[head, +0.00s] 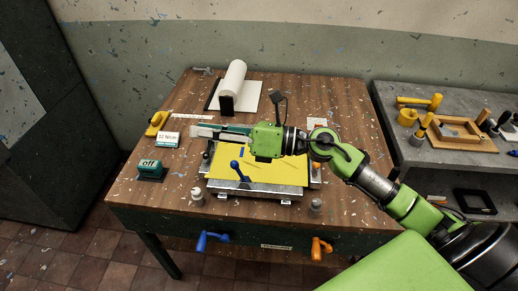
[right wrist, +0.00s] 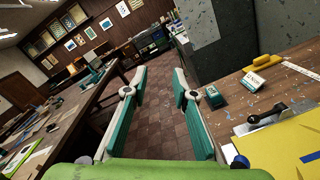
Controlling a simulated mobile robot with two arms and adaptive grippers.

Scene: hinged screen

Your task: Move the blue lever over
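A lever with a blue ball knob (head: 236,166) stands at the near edge of the metal frame (head: 262,192) around a yellow screen (head: 255,167). The knob also shows at the lower right of the right wrist view (right wrist: 239,162). A blue handle (head: 212,240) sticks out from the table's front, with an orange handle (head: 320,248) to its right. My right gripper (head: 196,132) points left above the back left of the screen, apart from the lever. In the right wrist view its teal fingers (right wrist: 161,78) are spread with nothing between them. My left gripper is not in view.
A teal box marked "off" (head: 151,170), a small white sign (head: 168,139) and a yellow tool (head: 157,122) stand on the table's left. A white roll (head: 233,78) lies at the back. A grey side bench (head: 445,155) with tools stands at right.

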